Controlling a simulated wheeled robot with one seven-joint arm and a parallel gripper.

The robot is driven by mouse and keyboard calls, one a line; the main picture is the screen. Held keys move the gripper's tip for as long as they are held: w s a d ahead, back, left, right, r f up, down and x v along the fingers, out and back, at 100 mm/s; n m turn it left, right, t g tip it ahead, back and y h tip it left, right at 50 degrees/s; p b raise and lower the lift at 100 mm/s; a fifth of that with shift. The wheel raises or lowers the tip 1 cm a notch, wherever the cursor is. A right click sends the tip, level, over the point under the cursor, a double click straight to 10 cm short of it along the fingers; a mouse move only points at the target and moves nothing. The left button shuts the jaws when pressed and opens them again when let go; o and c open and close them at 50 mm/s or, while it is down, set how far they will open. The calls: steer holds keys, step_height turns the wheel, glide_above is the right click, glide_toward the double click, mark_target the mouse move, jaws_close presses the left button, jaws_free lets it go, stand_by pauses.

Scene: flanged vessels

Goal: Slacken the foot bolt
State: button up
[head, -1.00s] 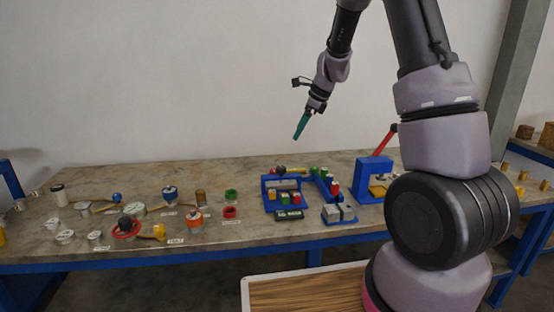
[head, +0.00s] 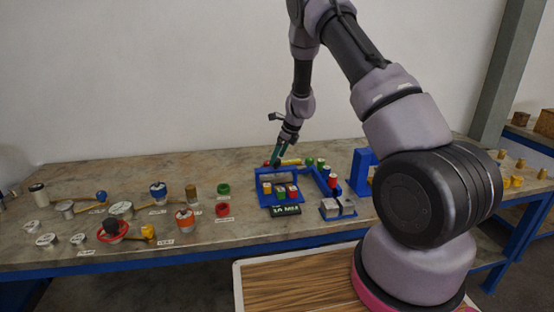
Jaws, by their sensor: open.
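My gripper (head: 275,158), with teal fingers, points down just above the back edge of a blue tray (head: 257,190). It is open. A yellow rod-like piece (head: 290,162) lies close beside the fingers; whether they touch it I cannot tell. I cannot make out which part is the foot bolt at this size.
The tray holds several coloured blocks. A blue frame (head: 360,172) is partly behind my arm. Back-left bench top (head: 130,170) is mostly clear.

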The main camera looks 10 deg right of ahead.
steer(key=shift+x, duration=0.75)
jaws_close()
